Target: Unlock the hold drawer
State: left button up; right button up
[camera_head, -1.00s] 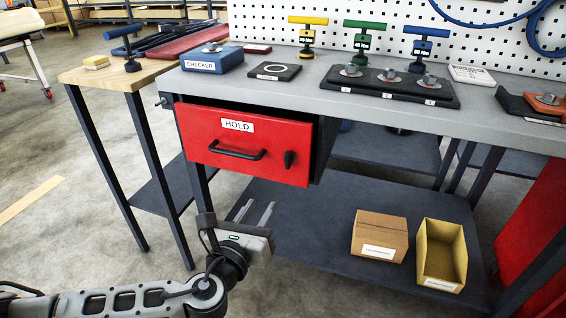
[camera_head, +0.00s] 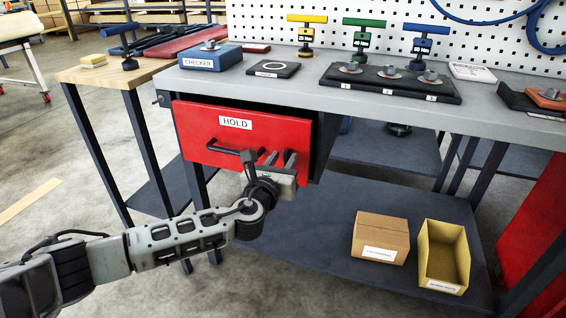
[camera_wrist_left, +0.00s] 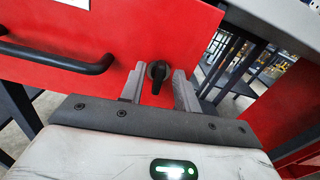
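The red hold drawer (camera_head: 195,122) is under the grey workbench, with a white HOLD label and a black bar handle (camera_head: 228,151). In the left wrist view the drawer front (camera_wrist_left: 150,30) carries a black knob (camera_wrist_left: 157,74) on a round base, its lever pointing down. My left gripper (camera_head: 280,158) is in front of the drawer's right part; it hides the knob in the head view. In the left wrist view the left gripper (camera_wrist_left: 157,88) is open, one finger on each side of the knob. I cannot tell whether it touches. My right gripper is not in view.
The workbench edge (camera_head: 350,112) overhangs the drawer. A cardboard box (camera_head: 381,238) and a yellow bin (camera_head: 445,258) stand on the lower shelf. A checker block (camera_head: 211,58) and several coloured T-handle tools stand on top.

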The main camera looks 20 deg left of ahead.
pick_arm(q)
jog(key=shift+w, duration=0.2)
grip_shut()
